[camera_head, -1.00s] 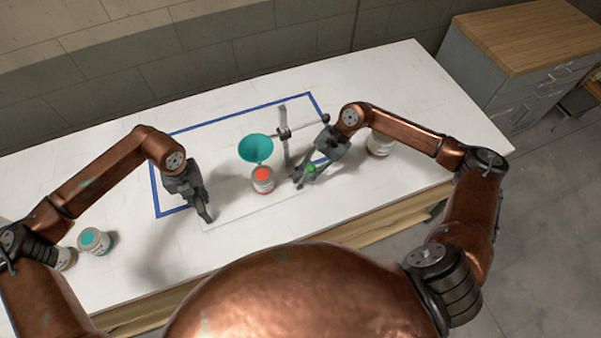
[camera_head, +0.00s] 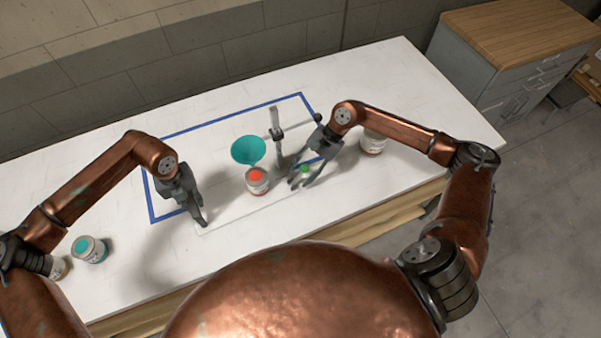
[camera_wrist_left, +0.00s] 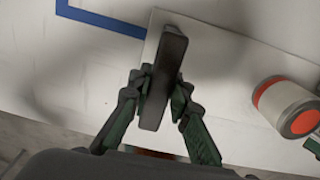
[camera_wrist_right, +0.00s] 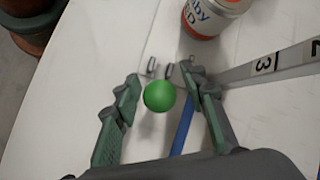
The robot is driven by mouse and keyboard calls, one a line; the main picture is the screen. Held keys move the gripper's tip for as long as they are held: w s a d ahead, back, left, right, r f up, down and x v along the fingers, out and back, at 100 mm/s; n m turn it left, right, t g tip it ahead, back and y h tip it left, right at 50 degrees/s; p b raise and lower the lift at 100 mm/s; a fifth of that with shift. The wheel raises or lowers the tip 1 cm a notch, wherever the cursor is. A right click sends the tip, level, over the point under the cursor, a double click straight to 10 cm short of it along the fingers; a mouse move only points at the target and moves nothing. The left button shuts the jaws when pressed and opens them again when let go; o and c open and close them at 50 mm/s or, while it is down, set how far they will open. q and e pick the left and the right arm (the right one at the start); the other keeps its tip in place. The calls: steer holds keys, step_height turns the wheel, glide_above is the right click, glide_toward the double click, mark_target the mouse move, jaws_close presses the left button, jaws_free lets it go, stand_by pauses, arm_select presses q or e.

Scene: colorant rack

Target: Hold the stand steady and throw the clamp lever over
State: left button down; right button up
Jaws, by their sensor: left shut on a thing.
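The stand has a pale flat base plate (camera_head: 225,224), an upright post (camera_head: 276,140) with printed numbers and a teal funnel (camera_head: 248,150). My left gripper (camera_head: 201,218) is shut on a dark grey upright grip (camera_wrist_left: 165,75) at the plate's left end, a finger on each side. The clamp lever's green ball knob (camera_head: 304,169) is right of the post; it also shows in the right wrist view (camera_wrist_right: 159,96). My right gripper (camera_wrist_right: 168,85) is open, its fingers apart on either side of the knob. The lever's bar is mostly hidden.
A can with orange contents (camera_head: 257,182) stands on the plate below the funnel. Another can (camera_head: 373,142) stands to the right, beside my right forearm. A teal-topped can (camera_head: 89,249) is at the left. Blue tape (camera_head: 232,120) outlines part of the white table.

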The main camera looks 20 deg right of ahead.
arm_select(q)
steer(key=c, duration=1.7)
jaws_free()
arm_select(e)
steer(key=v, duration=1.2)
steer(key=shift+w, duration=0.1)
